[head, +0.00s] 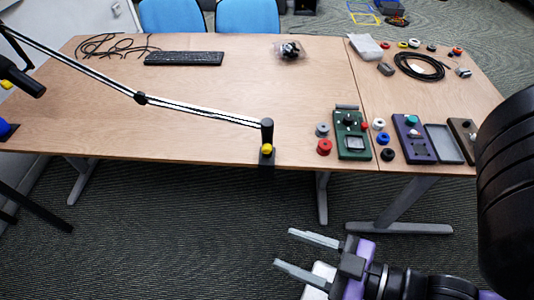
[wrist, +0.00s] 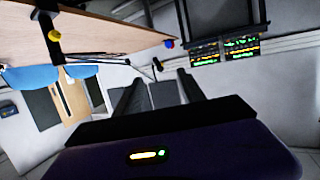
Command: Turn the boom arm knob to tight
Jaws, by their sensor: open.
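The boom arm (head: 190,108) stretches across the left half of the table, from a black post and clamp at the front edge to a black device (head: 22,80) at the far left. A yellow knob (head: 267,149) sits on the clamp. The knob also shows in the wrist view (wrist: 54,36), at the upper left, beside the table edge. Another small yellow knob (head: 6,85) shows on the device at the far left. My gripper (head: 282,248) is open and empty, in front of the table and apart from the clamp knob. Its fingers (wrist: 158,92) point left in the head view.
The table (head: 200,85) holds a keyboard (head: 184,58), loose cables (head: 110,46) and a bagged item (head: 289,50). Right of the clamp lie a green device (head: 352,135), a purple device (head: 413,138) and several spools. Open floor lies between my gripper and the table edge.

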